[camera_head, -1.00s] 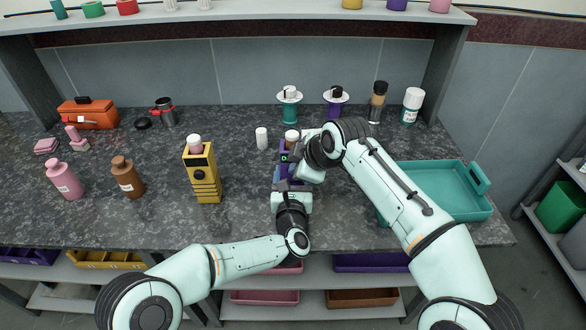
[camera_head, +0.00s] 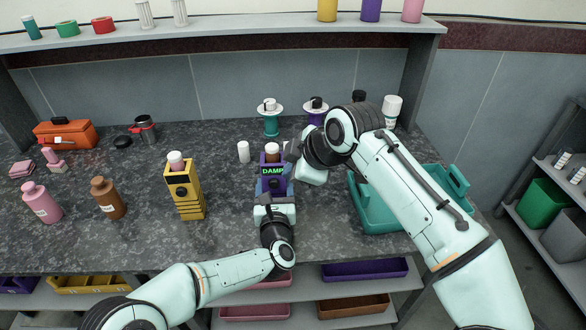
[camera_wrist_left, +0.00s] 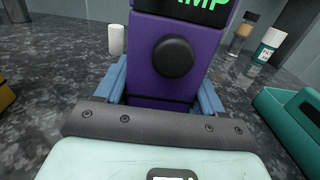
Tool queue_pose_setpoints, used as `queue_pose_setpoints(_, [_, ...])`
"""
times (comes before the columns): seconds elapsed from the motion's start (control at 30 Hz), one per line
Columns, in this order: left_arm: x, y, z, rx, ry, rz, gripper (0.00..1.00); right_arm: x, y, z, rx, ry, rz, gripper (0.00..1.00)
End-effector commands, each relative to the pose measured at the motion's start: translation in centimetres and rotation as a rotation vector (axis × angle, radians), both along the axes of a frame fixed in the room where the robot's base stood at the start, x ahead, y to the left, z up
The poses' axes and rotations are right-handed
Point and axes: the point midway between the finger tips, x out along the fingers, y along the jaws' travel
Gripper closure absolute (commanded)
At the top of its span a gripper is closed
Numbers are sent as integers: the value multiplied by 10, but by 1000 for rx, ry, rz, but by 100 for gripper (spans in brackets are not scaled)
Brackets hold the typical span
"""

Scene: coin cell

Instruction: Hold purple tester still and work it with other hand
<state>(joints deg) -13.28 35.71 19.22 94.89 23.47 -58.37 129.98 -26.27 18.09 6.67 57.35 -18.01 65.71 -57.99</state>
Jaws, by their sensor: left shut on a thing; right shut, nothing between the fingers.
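The purple tester (camera_head: 270,185) stands upright on the counter, with a brown-capped item in its top. Its screen shows green letters reading "DAMP" in the head view. In the left wrist view the tester (camera_wrist_left: 172,85) fills the middle, with a round black knob (camera_wrist_left: 173,57) on its front and only part of the lettering in frame. My left gripper (camera_head: 274,190) is shut on the tester's lower body, its blue fingers on either side. My right gripper (camera_head: 291,157) is shut and empty, close to the tester's upper right side; whether it touches is unclear.
A yellow tester (camera_head: 184,190) stands to the left. A small white cylinder (camera_head: 243,152) stands behind the purple tester. A teal tray (camera_head: 374,213) lies to the right, partly behind my right arm. Pink (camera_head: 41,203) and brown bottles (camera_head: 108,199) stand far left.

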Motion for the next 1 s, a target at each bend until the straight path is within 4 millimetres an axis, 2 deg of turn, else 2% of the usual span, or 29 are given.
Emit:
queue_pose_setpoints(0.2, [1,3,-5,3,9,5,69,0,0,0,0,0,0,100])
queue_pose_setpoints(0.23, [1,3,-5,3,9,5,29,0,0,0,0,0,0,100])
queue_pose_setpoints(0.3, [1,2,-5,3,8,4,6,0,0,0,0,0,0,100])
queue_pose_setpoints(0.33, [1,2,-4,3,8,4,2,0,0,0,0,0,0,100])
queue_pose_setpoints(0.6, [0,1,-2,1,3,2,2,0,0,0,0,0,0,100])
queue_pose_setpoints(0.73, [-7,1,-1,1,3,1,2,0,0,0,0,0,0,100])
queue_pose_setpoints(0.87, [-25,1,-1,2,4,1,2,0,0,0,0,0,0,100])
queue_pose_setpoints(1.0, [-54,2,-2,2,5,0,2,0,0,0,0,0,0,100])
